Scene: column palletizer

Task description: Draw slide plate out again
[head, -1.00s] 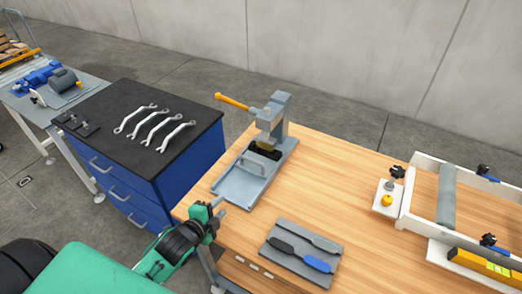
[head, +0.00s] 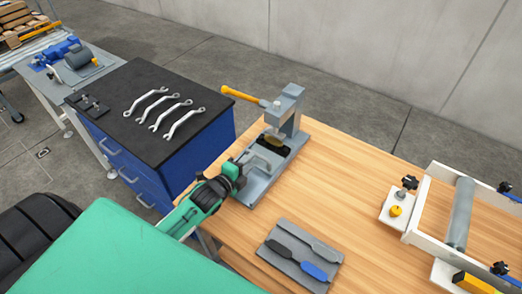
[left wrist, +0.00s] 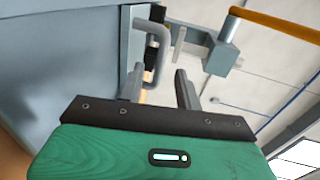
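The grey press (head: 285,115) stands on the wooden bench, with its yellow-handled lever (head: 240,96) pointing left. A dark piece with a yellowish part (head: 271,142) sits under the ram. The slide plate is low in the press base (head: 262,187), and my gripper partly covers it in the head view. Its grey U-shaped handle (left wrist: 160,38) shows in the left wrist view. My left gripper (head: 243,165) is at the front of the base. In the left wrist view its fingers (left wrist: 158,88) are apart, with the handle ahead between them; contact cannot be told.
A white frame with a roller (head: 460,212) stands at right. A blue cabinet (head: 207,150) with several wrenches on top is at left.

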